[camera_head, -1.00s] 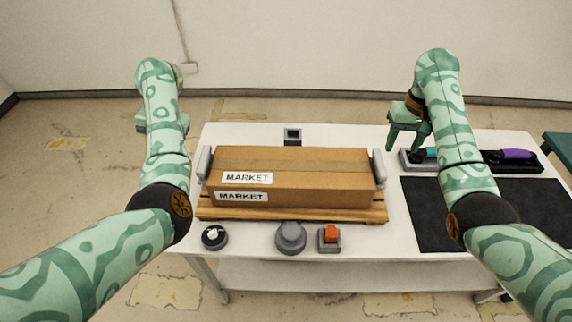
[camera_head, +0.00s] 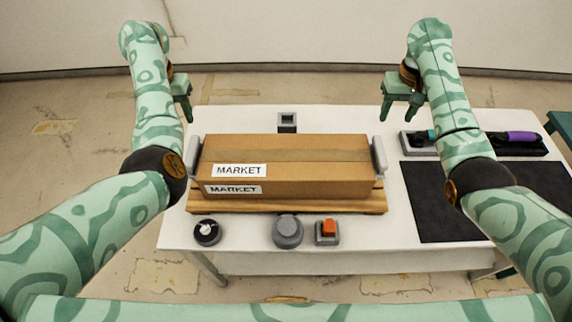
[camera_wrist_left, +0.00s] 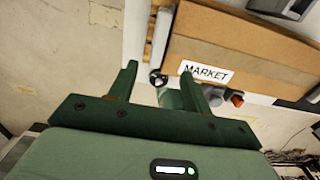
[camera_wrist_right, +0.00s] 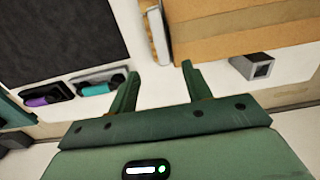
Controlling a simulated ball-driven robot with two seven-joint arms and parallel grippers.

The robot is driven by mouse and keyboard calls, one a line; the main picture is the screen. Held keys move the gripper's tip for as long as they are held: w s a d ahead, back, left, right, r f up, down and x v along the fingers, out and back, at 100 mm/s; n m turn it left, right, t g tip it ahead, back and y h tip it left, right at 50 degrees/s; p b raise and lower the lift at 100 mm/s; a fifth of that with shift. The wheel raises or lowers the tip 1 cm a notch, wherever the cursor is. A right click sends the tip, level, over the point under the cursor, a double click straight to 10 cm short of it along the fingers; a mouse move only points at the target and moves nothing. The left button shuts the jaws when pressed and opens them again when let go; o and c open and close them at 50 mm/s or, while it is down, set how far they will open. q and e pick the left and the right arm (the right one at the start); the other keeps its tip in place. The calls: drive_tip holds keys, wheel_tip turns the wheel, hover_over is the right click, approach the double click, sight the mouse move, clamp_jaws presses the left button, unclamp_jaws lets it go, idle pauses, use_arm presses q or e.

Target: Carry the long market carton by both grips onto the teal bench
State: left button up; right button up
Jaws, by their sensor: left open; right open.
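The long brown market carton (camera_head: 290,149) lies on a wooden board (camera_head: 300,205) on the white table, with white MARKET labels on its left part. A grey grip stands at its left end (camera_head: 194,158) and another at its right end (camera_head: 379,156). My left gripper (camera_head: 187,108) is open and empty, above and behind the left end; the left wrist view shows its spread fingers (camera_wrist_left: 160,82). My right gripper (camera_head: 400,110) is open and empty, above and behind the right end; its fingers (camera_wrist_right: 160,75) show in the right wrist view. A sliver of teal bench (camera_head: 562,125) shows at the right edge.
A black mat (camera_head: 445,200) covers the table's right side, with trays holding a teal item (camera_head: 422,136) and a purple item (camera_head: 520,136) behind it. A black knob (camera_head: 207,232), grey button (camera_head: 287,231) and red switch (camera_head: 328,230) line the front. A grey socket (camera_head: 287,122) stands behind the carton.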

sight(191, 149)
use_arm(q)
wheel_tip(191, 149, down, 14)
drive_tip(key=shift+s+r, duration=0.1)
drive_tip(key=shift+r, duration=0.1)
use_arm(e)
wheel_tip(191, 149, down, 14)
drive_tip(key=shift+s+r, duration=0.1)
drive_tip(key=shift+r, duration=0.05)
use_arm(q)
clamp_jaws()
use_arm(e)
clamp_jaws()
idle(0.5)
drive_tip(key=shift+r, duration=0.1)
